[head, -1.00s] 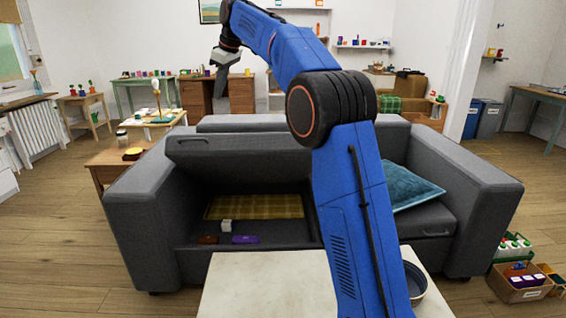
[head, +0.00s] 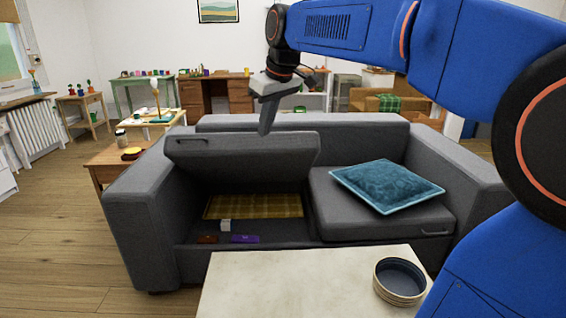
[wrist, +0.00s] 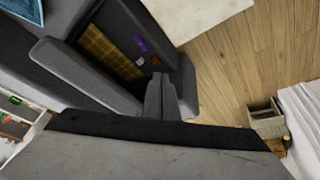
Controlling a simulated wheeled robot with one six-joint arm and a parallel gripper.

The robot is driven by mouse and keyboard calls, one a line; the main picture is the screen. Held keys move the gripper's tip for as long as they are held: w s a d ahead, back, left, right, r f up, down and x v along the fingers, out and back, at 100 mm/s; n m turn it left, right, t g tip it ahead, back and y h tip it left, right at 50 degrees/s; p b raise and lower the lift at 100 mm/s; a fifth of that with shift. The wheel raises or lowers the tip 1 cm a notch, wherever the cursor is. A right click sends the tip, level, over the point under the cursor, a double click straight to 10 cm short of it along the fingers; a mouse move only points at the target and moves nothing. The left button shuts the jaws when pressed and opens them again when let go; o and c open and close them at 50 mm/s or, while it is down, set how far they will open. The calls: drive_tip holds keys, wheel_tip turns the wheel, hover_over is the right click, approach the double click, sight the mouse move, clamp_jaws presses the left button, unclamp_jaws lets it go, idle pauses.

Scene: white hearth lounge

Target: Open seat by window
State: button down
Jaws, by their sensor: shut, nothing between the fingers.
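The grey sofa (head: 140,215) has its left seat (head: 245,155), on the window side, tipped up with its handle (head: 192,141) at the upper left edge. Under it the storage box is open, holding a yellow plaid blanket (head: 255,207), a small white box (head: 226,225), a purple item (head: 245,239) and a brown item (head: 207,239). The right seat (head: 345,215) lies flat. My gripper (head: 265,132) is shut and empty, pointing down by the raised seat's top edge in the head view; any contact is unclear. The wrist view shows its fingers (wrist: 160,92) and the open box's contents.
A teal cushion (head: 388,185) lies on the right seat. A pale table (head: 300,285) with a round dark tin (head: 400,280) stands in front of the sofa. A wooden side table (head: 112,165) is at the sofa's left. Floor at the left is clear.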

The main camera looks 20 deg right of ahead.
drive_tip(key=s+d+f+m+g+y, duration=0.15)
drive_tip(key=s+f+m, duration=0.75)
drive_tip(key=s+f, duration=1.3)
drive_tip(key=w+d+m+g+y, duration=0.15)
drive_tip(key=w+m+y, duration=1.1)
drive_tip(key=w, duration=1.45)
drive_tip(key=w+d+f+m+t+y, duration=0.1)
drive_tip(key=w+d+f+m+t, duration=0.35)
drive_tip(key=w+d+m, duration=0.5)
drive_tip(key=w+d+f+m+t+y, duration=0.1)
drive_tip(key=w+d+f+m+t, duration=0.4)
drive_tip(key=w+d, duration=0.65)
drive_tip(key=w+a+r+m+g, duration=0.1)
drive_tip(key=w+a+r, duration=0.3)
drive_tip(key=w+a, duration=0.1)
drive_tip(key=shift+w+a, duration=0.35)
drive_tip(key=shift+a, duration=0.1)
